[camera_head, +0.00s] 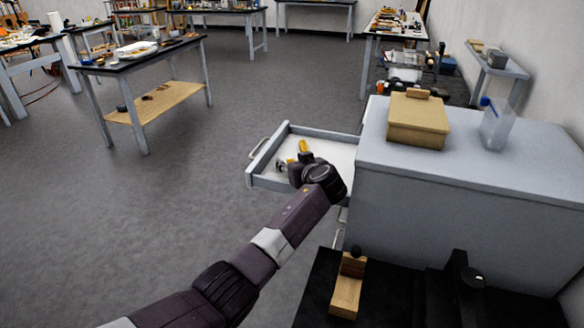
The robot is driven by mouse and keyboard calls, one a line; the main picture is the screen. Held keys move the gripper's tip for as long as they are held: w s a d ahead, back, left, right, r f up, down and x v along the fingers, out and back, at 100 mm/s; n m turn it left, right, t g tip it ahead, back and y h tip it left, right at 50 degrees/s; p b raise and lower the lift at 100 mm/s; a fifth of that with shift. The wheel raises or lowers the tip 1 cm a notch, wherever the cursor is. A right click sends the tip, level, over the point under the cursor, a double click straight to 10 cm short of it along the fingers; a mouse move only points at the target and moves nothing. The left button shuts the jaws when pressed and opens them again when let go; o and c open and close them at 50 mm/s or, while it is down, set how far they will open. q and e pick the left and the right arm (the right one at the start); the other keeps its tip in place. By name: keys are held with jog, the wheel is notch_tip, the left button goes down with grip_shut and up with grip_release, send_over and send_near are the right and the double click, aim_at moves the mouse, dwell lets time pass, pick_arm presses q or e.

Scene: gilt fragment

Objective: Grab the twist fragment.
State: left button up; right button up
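The open drawer (268,182) sticks out to the left from the grey cabinet (455,185). A small gold-yellow piece (304,147) shows in or just above the drawer, right beside my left gripper; it may be the twist fragment, but its shape is too small to make out. My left gripper (292,168) is over the drawer, its arm coming up from the bottom left. The wrist hides much of the fingers and part of the drawer floor, so I cannot tell whether they are open or touch the piece. My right gripper is not in view.
On the cabinet top stand a tan box (418,120) and a clear container (495,125). A wooden block (346,297) lies on a black surface in front. A table with a low shelf (155,102) stands at back left. Open grey floor lies left of the drawer.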

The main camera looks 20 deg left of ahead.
pick_arm(q)
jog(key=c, duration=0.9)
